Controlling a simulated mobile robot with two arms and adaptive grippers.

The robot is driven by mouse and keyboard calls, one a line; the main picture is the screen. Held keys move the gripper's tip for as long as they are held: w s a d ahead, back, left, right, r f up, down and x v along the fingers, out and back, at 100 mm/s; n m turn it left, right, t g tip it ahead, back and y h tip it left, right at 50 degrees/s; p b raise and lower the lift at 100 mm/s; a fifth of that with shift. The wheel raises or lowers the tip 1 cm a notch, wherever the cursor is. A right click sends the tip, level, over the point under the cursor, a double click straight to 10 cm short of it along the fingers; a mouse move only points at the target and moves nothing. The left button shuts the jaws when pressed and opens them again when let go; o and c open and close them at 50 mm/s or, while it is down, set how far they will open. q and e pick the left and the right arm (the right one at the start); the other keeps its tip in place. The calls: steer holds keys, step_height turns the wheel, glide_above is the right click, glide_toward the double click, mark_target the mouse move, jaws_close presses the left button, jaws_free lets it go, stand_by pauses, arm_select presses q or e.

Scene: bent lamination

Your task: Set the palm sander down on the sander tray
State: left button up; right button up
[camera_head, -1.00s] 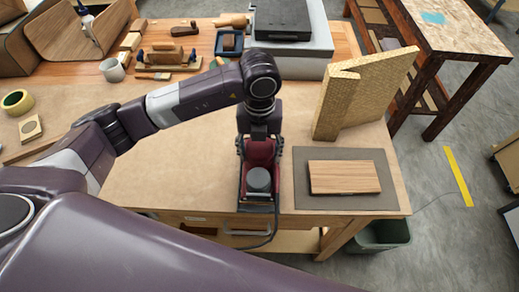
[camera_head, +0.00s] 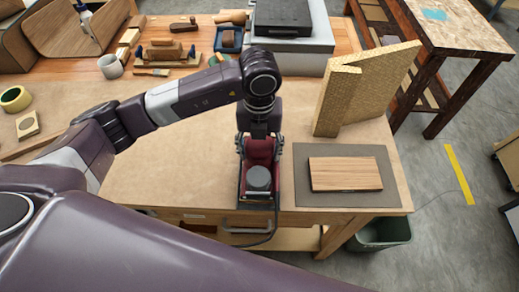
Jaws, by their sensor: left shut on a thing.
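The palm sander (camera_head: 259,178) is red with a round grey top and a dark cord that hangs over the bench's front edge. My left gripper (camera_head: 260,150) is shut on it from above, at the front of the bench. A dark tray-like rim (camera_head: 241,190) shows around the sander's lower part; I take it for the sander tray. The sander is over or in it, and whether its base touches the tray floor is hidden. My right gripper is not in view.
A grey mat (camera_head: 388,194) with a wooden board (camera_head: 345,174) lies just right of the sander. A yellowish angled block (camera_head: 360,88) stands behind the mat. Tools and a mug (camera_head: 111,67) are at the back left.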

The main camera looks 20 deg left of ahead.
arm_select(q)
steer(key=shift+w+r, duration=0.1)
steer(key=shift+f+b, duration=0.9)
steer(key=shift+f, duration=0.15)
stand_by(1.1)
steer(key=o, duration=2.1)
steer(key=shift+f, duration=0.1)
steer(key=shift+r+p, duration=2.05)
steer(key=shift+r, duration=1.55)
steer(key=shift+s+f, duration=0.1)
steer(key=shift+s, duration=0.1)
